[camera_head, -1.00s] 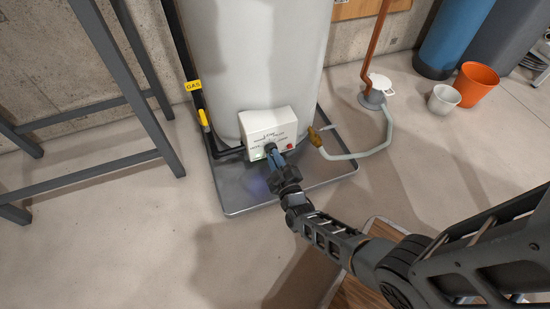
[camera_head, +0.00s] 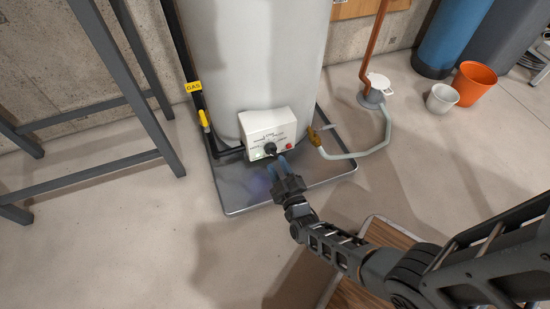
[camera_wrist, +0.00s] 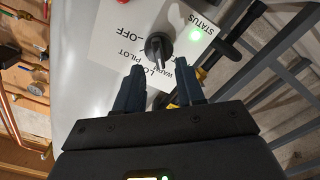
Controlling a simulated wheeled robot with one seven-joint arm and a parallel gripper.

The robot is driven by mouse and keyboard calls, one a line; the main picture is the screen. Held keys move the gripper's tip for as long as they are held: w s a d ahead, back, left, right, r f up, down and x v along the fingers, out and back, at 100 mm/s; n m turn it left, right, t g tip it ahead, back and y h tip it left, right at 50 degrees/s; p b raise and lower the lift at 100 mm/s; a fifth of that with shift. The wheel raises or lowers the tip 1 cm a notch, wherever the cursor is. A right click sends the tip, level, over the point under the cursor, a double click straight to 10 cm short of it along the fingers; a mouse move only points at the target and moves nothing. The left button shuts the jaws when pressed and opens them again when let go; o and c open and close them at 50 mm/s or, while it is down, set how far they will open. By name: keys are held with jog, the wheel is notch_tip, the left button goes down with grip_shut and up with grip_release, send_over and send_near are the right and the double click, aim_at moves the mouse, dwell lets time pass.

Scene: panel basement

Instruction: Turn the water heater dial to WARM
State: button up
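The water heater (camera_head: 255,60) is a tall pale tank with a white control box (camera_head: 268,125) low on its front. The black dial (camera_head: 270,148) sits on that box and also shows in the wrist view (camera_wrist: 157,46), beside printed labels including OFF, PILOT, LOW and WARM. Its narrow grip runs roughly toward the LOW and WARM side; which end is the pointer I cannot tell. My gripper (camera_head: 277,167) is open and empty, just in front of the dial and apart from it. In the wrist view, its blue fingers (camera_wrist: 160,68) stand either side of the dial's line.
A green STATUS light (camera_wrist: 196,34) glows near the dial, and a red button (camera_head: 290,146) is on the box. A brass valve (camera_head: 314,137) with a hose is at right. A GAS-labelled pipe (camera_head: 194,87) and grey metal frame (camera_head: 95,170) stand left.

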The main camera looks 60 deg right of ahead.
jog(key=shift+p+v, duration=0.35)
jog(key=shift+v, duration=1.8)
jog(key=s+a+r+t+y, duration=0.1)
jog(key=s+a+r+y, duration=0.4)
jog(key=s+a+r, duration=0.6)
jog(key=s+a+r+y, duration=0.3)
jog(key=s+r+y, duration=0.1)
jog(key=s+r, duration=0.75)
notch_tip(320, 180, up, 41)
jog(key=a+m+g+y+p, duration=0.1)
jog(key=p, duration=2.7)
jog(key=shift+s+a+r+p, duration=0.15)
jog(key=shift+s+a+p, duration=0.05)
jog(key=shift+p, duration=0.15)
